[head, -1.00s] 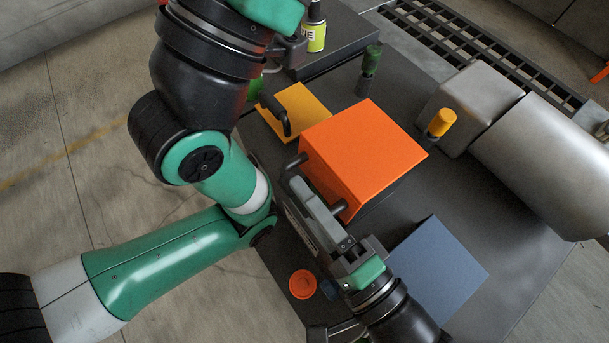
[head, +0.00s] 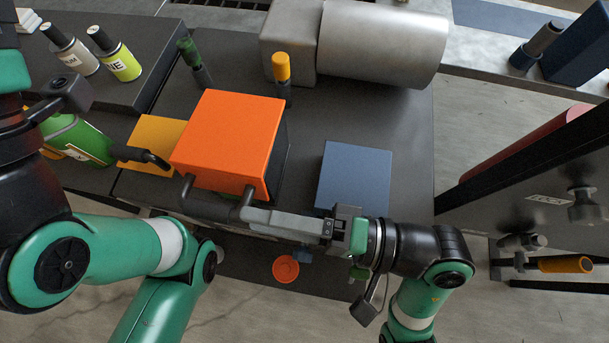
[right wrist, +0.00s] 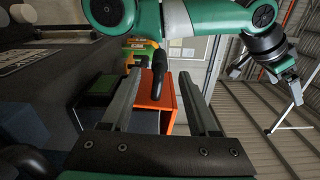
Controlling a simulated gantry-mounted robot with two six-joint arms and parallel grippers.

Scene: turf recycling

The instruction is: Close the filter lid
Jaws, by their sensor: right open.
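The filter lid (head: 228,142) is an orange cover over a dark box in the middle of the head view; I cannot tell whether it sits fully down. A dark bar handle (head: 205,209) stands off its front edge. My right gripper (head: 250,218) is open at the right end of this handle. In the right wrist view its fingers (right wrist: 166,100) stand apart. The dark handle (right wrist: 160,62) and orange lid (right wrist: 154,95) show between them; I see no grip. My left gripper (head: 62,100) is partly seen at the left of the head view, away from the lid; its jaws are unclear.
A yellow plate (head: 152,138) with a dark handle lies left of the lid. A blue box (head: 354,176) stands right of it. Behind are a yellow-topped post (head: 281,67), a green-topped post (head: 188,50) and a grey cylinder (head: 385,45). An orange disc (head: 285,269) is in front.

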